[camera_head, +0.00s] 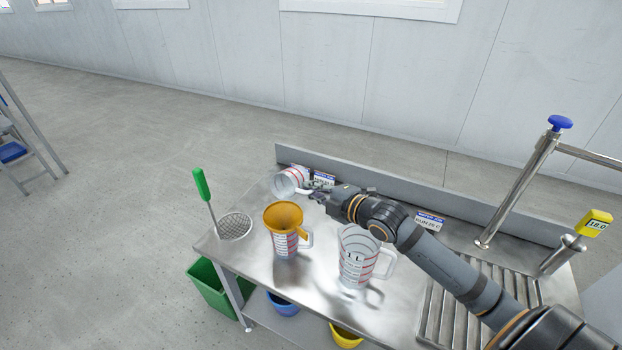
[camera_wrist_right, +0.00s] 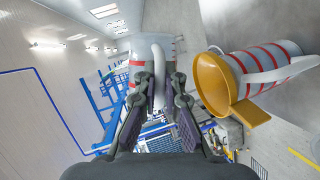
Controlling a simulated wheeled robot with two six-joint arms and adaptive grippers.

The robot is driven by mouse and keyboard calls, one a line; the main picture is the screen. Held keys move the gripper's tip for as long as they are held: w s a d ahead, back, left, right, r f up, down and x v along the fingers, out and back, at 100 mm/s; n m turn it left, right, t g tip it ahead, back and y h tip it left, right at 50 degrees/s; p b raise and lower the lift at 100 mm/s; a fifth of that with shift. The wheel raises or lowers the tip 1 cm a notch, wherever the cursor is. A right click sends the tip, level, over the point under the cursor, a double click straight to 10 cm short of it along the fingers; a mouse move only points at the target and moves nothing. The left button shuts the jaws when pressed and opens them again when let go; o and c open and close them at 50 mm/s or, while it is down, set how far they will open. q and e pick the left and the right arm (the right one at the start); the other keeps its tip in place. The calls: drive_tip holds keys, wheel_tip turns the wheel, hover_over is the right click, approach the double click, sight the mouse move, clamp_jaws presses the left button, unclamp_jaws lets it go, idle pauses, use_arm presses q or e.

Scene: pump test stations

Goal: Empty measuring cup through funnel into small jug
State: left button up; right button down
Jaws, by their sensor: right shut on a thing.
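My right gripper (camera_head: 325,195) is shut on the handle of the measuring cup (camera_head: 290,180), a clear cup with red marks. It holds the cup tilted, behind the funnel in the head view. The orange funnel (camera_head: 283,214) sits in the top of the small jug (camera_head: 286,244), which stands upright on the bench. In the right wrist view the cup (camera_wrist_right: 140,47) shows behind the fingers, with the funnel (camera_wrist_right: 213,84) and small jug (camera_wrist_right: 268,62) to its right, apart from it. The cup's contents cannot be made out. My left gripper is not in view.
A larger clear 1 L jug (camera_head: 354,265) stands on the steel bench (camera_head: 325,285), right of the small jug and near my right arm. A green-handled strainer (camera_head: 234,226) is at the left edge. A ribbed drain area (camera_head: 450,310) and steel posts are at right.

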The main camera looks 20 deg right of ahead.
drive_tip(key=m+p, duration=0.1)
drive_tip(key=p, duration=0.1)
drive_tip(key=r+m+g+y+p, duration=0.1)
drive_tip(key=p, duration=0.1)
drive_tip(key=r+m+g+p, duration=0.1)
drive_tip(key=m, duration=0.1)
drive_tip(key=shift+w+d+r+p, duration=0.2)
drive_tip(key=shift+d+p, duration=0.05)
drive_tip(key=shift+p, duration=0.15)
drive_tip(key=shift+f+m+g+y, duration=0.45)
drive_tip(key=shift+m+g+y, duration=0.05)
drive_tip(key=shift+m+y, duration=0.1)
drive_tip(key=m, duration=0.1)
drive_tip(key=m+g+y+b, duration=0.1)
drive_tip(key=shift+s+a+f+m, duration=0.25)
drive_tip(key=shift+a+f+m, duration=0.05)
drive_tip(key=shift+s+a+f+m+g+y, duration=0.15)
drive_tip(key=shift+a+f+m+g+y, duration=0.15)
drive_tip(key=shift+m+g+y, duration=0.35)
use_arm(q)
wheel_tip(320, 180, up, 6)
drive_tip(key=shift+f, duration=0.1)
use_arm(e)
drive_tip(key=shift+s+a+m+y, duration=0.1)
drive_tip(key=shift+m+y, duration=0.15)
drive_tip(key=shift+m, duration=0.1)
